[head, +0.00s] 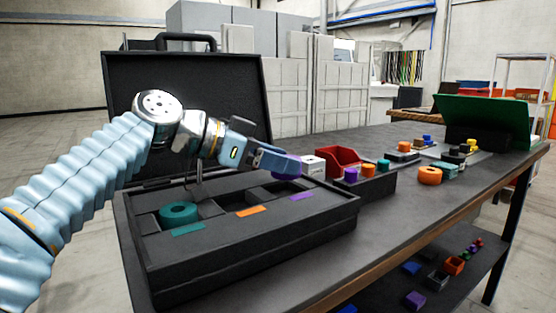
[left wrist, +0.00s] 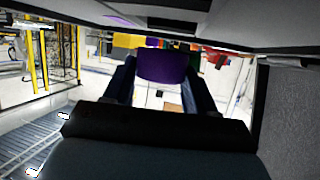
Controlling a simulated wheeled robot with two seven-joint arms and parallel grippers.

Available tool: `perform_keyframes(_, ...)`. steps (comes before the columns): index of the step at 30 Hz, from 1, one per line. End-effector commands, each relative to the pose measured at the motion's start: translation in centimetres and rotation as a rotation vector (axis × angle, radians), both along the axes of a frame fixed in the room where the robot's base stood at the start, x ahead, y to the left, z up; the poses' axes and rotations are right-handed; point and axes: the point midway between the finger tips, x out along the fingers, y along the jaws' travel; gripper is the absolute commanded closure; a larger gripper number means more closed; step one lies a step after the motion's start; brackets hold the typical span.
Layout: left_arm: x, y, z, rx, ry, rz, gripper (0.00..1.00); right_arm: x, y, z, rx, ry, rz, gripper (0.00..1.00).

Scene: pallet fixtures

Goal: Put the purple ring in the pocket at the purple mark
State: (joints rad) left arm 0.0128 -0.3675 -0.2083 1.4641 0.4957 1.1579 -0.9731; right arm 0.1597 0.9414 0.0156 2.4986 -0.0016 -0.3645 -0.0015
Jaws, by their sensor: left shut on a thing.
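The purple ring (left wrist: 162,66) is between the two fingers of my left gripper (left wrist: 160,72) in the left wrist view. In the head view my left gripper (head: 277,160) is shut on the ring (head: 288,164), above the far right part of the open black case (head: 250,247). The purple mark (head: 302,196) is a flat strip on the case insert, below and slightly right of the ring. Dark pockets lie behind the marks; the purple-mark pocket is partly hidden by the gripper and ring. My right gripper is not in view.
A teal ring (head: 179,213) sits at the left pocket behind the teal mark (head: 188,230). An orange mark (head: 251,211) lies in the middle. The raised case lid (head: 190,100) stands behind. A red bin (head: 344,160) and small coloured parts stand to the right.

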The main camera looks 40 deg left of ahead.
Motion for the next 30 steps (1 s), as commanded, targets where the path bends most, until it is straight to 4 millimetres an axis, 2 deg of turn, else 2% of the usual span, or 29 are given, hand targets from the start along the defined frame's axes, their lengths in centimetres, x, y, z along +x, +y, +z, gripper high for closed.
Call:
perform_keyframes(1, 0.16, -0.22, -1.63, -0.014, 0.04, -0.007, 0.79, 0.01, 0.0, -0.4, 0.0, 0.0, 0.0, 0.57)
perform_keyframes(30, -0.19, 0.1, -2.1, -0.013, 0.044, -0.001, 0.79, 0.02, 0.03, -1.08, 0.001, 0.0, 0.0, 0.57)
